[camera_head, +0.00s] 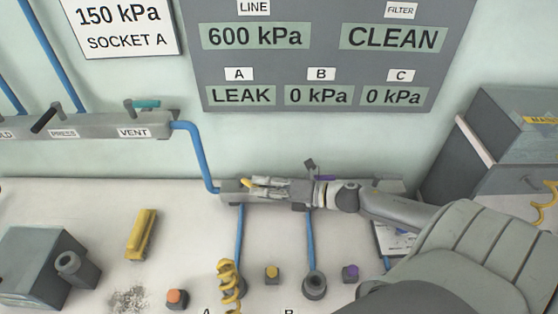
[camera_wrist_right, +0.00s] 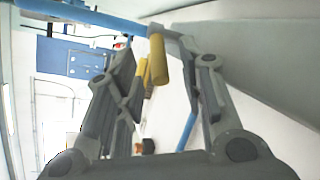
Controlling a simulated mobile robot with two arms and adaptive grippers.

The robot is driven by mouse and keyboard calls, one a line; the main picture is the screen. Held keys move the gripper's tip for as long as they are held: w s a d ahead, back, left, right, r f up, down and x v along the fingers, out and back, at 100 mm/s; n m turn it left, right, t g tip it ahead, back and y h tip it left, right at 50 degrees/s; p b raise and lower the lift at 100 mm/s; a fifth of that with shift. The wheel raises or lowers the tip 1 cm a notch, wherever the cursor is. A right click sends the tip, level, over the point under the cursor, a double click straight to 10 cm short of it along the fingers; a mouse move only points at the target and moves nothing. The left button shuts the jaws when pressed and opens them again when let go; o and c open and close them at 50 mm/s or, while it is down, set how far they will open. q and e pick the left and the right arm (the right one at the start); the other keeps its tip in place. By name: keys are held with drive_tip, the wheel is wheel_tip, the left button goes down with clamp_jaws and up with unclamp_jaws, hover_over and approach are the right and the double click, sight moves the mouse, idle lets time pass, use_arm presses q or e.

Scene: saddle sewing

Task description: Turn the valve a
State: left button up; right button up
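Valve a is on the grey manifold, and its yellow handle (camera_head: 246,183) shows at the left end in the head view. The same yellow handle (camera_wrist_right: 158,60) shows large in the right wrist view. My right gripper (camera_head: 264,187) reaches in from the right along the manifold, with its fingertips at the handle. In the wrist view the fingers of the right gripper (camera_wrist_right: 168,65) are apart, one on each side of the handle. No firm grip shows; whether either finger touches it, I cannot tell. My left gripper is not in view.
The wall panel (camera_head: 325,60) reads LEAK for A and 0 kPa for B and C. A manifold (camera_head: 90,126) with PRESS and VENT levers is at left. A yellow coiled hose (camera_head: 228,280) is below valve a. A yellow block (camera_head: 142,234) and grey box (camera_head: 42,265) sit on the table.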

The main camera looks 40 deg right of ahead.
drive_tip(key=shift+v, duration=2.6)
drive_tip(key=shift+r, duration=0.1)
drive_tip(key=shift+c, duration=0.4)
